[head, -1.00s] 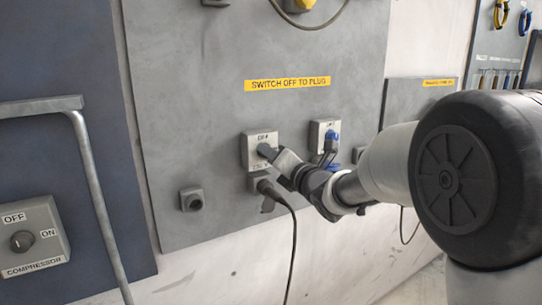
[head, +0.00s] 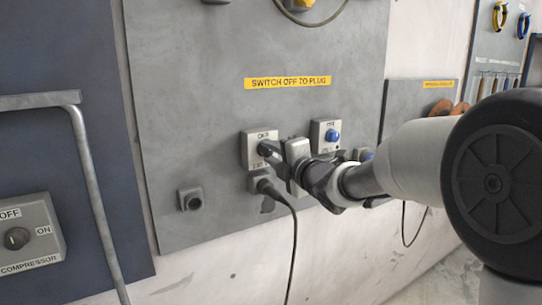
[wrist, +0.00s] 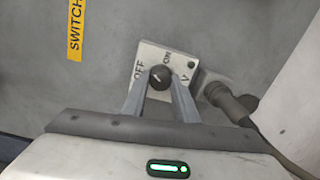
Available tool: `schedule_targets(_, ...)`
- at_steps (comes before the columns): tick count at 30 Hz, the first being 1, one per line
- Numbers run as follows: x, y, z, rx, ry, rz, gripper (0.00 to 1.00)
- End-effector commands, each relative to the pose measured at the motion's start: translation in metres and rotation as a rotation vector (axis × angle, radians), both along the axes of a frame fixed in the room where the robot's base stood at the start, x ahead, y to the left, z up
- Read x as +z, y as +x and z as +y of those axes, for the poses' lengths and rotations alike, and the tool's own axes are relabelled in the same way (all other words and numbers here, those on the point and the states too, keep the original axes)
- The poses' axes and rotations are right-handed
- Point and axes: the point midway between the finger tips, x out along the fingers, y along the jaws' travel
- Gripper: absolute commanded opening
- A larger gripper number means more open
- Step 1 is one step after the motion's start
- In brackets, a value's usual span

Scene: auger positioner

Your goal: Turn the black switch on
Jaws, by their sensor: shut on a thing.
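The black switch (wrist: 159,76) is a round dark knob on a pale box with OFF and ON labels. In the wrist view it sits between the tips of my gripper (wrist: 157,88), which is shut on it. In the head view the switch's box (head: 249,150) is on the grey wall panel, below the yellow "SWITCH OFF TO PLUG" label (head: 287,82). My gripper (head: 268,150) reaches it from the right and hides most of the knob. The knob's exact pointing direction is too small to tell.
A plug with a black cable (head: 291,215) hangs just below the switch. A second box with a blue knob (head: 333,135) is close on the right, near my wrist. An empty socket (head: 192,199) is lower left. The compressor switch box (head: 28,236) and a pipe rail (head: 92,180) stand left.

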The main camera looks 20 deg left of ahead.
Motion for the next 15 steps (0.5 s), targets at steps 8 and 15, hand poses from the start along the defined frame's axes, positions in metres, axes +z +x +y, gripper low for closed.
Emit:
schedule_targets(8, -0.0002, 0.0009, -0.0014, -0.002, 0.168, 0.203, 0.04)
schedule_targets(15, 0.0004, 0.0008, -0.0008, -0.001, 0.317, 0.377, 0.04)
